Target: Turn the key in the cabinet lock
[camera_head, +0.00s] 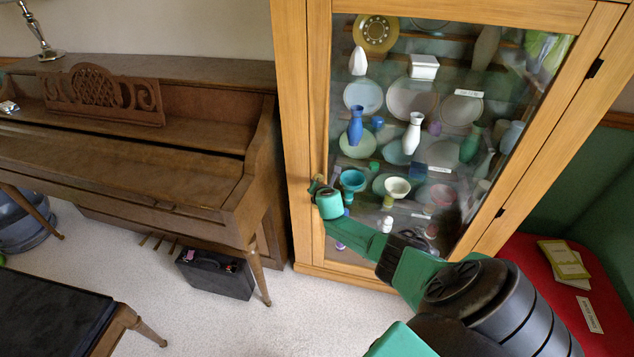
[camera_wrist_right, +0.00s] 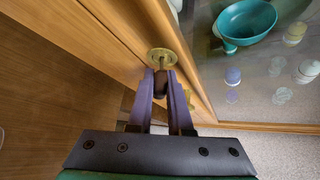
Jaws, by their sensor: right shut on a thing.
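The tall wooden cabinet (camera_head: 296,120) has a glass door with its brass lock plate (camera_wrist_right: 160,53) on the left door frame. The door looks shut. My right gripper (camera_wrist_right: 161,84) is at the lock, its two purple fingers shut on the key (camera_wrist_right: 161,64). The key's thin shaft meets the lock plate; the fingers hide most of its grip, so its turn angle is hard to tell. In the head view my right gripper (camera_head: 318,188) reaches the left door frame from below right. My left gripper is not in view.
Plates, vases and bowls stand behind the glass (camera_head: 440,110). An upright piano (camera_head: 150,140) stands close to the cabinet's left. A dark case (camera_head: 215,272) lies on the floor below it, with a bench (camera_head: 50,315) in front. A red surface (camera_head: 535,255) bears booklets at the right.

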